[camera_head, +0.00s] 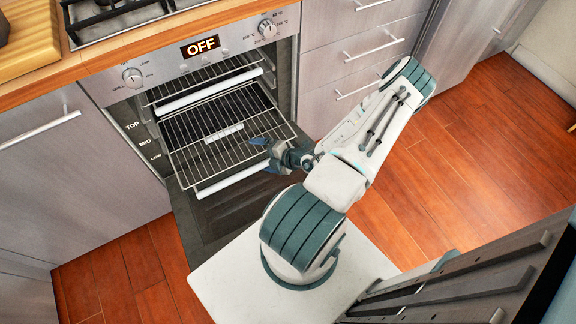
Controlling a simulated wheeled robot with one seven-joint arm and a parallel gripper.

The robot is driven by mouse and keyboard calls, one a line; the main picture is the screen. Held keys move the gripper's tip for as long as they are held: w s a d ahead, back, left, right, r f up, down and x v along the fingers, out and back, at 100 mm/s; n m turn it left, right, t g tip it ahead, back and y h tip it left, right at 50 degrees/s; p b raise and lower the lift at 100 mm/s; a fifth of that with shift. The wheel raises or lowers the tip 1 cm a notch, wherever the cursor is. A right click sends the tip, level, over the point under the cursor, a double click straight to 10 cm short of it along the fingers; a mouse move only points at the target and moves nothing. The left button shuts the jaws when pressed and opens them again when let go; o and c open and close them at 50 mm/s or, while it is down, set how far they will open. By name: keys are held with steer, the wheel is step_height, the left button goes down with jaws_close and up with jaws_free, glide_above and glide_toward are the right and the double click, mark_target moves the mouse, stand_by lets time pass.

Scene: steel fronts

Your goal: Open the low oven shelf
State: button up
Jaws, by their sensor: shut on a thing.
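The oven (205,60) stands open, with its dark door (212,222) folded down in front. A wire shelf (200,150) with a pale front bar (225,182) sticks out over the door. Another wire shelf with a pale bar (212,90) sits higher and farther back. My gripper (264,155) is at the right front corner of the extended shelf, shut on its front bar near the right end. The fingers and wrist hide part of that corner. I cannot tell surely which level this shelf runs on.
TOP, MID and LOW labels (142,140) mark the oven's left inner edge. Grey drawers (358,55) stand to the right and a cabinet (70,165) to the left. Wooden floor (480,150) is open at the right.

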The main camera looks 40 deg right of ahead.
steer(key=shift+s+f+p+v, duration=0.1)
steer(key=shift+p+v, duration=0.25)
steer(key=shift+v, duration=0.9)
steer(key=shift+s+f+p+v, duration=0.15)
steer(key=shift+p+v, duration=0.2)
steer(key=shift+v, duration=0.9)
steer(key=shift+s+f+p+v, duration=0.1)
steer(key=shift+p+v, duration=0.25)
steer(key=shift+v, duration=0.95)
steer(key=shift+s+r, duration=0.15)
steer(key=shift+s, duration=0.6)
steer(key=c, duration=0.8)
steer(key=shift+s+a, duration=0.1)
steer(key=shift+s, duration=0.65)
steer(key=shift+s+d+r+p, duration=0.1)
steer(key=shift+s+p, duration=0.05)
steer(key=shift+s, duration=0.6)
steer(key=shift+s+d+p, duration=0.15)
steer(key=shift+s, duration=0.6)
